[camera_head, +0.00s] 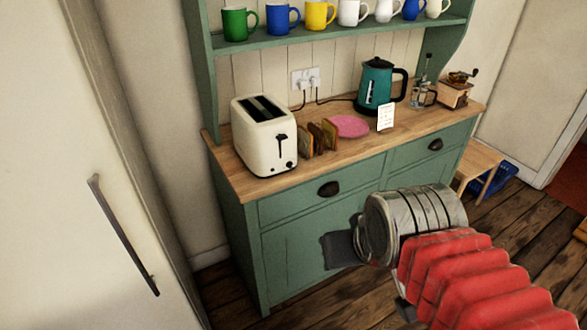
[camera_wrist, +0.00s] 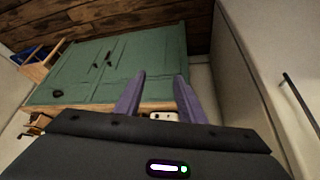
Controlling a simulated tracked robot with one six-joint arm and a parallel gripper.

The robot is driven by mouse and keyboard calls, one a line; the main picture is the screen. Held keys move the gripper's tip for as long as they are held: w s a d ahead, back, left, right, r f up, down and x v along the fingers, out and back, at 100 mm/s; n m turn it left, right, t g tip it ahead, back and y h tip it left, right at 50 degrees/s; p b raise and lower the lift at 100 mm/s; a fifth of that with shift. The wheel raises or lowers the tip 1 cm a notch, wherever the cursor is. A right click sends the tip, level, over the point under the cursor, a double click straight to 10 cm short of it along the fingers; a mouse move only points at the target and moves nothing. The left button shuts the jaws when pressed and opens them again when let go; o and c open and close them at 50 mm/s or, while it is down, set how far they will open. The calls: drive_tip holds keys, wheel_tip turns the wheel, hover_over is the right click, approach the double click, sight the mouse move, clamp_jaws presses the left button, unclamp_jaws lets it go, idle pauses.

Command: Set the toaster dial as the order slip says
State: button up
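The cream toaster (camera_head: 258,141) stands at the left end of the wooden counter. Its lever slot is on the front face, and a small dark dial (camera_head: 290,165) sits low on that face; its setting is too small to read. A small cream patch, apparently the toaster (camera_wrist: 163,116), shows between the fingers in the wrist view. The white order slip (camera_head: 385,118) stands near the kettle; its writing is unreadable. My gripper (camera_wrist: 160,75) has two purple fingers spread apart with nothing held. In the head view my arm is in front of the cabinet, below and right of the toaster.
A toast rack (camera_head: 318,137) with toast stands right beside the toaster, then a pink plate (camera_head: 350,126). A teal kettle (camera_head: 375,83), a glass press (camera_head: 423,95) and a grinder (camera_head: 455,92) are farther right. Mugs line the shelf above (camera_head: 335,35). A fridge-like door (camera_head: 60,180) is left.

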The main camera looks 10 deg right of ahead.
drive_tip(key=w+d+f+n+t+h, duration=0.1)
drive_tip(key=w+d+n+t, duration=0.15)
drive_tip(key=w, duration=0.85)
drive_tip(key=w+d+f+n+t, duration=0.1)
drive_tip(key=w+d+f+t, duration=0.2)
drive_tip(key=w, duration=0.8)
drive_tip(key=w+a+f+n+t+y, duration=0.2)
drive_tip(key=w+a+f+n+y, duration=0.2)
drive_tip(key=w, duration=0.4)
drive_tip(key=shift+f+n+y, duration=0.35)
drive_tip(key=shift+f+y, duration=0.05)
drive_tip(key=shift+y, duration=0.1)
drive_tip(key=shift+w+a, duration=0.1)
drive_tip(key=shift+w, duration=0.15)
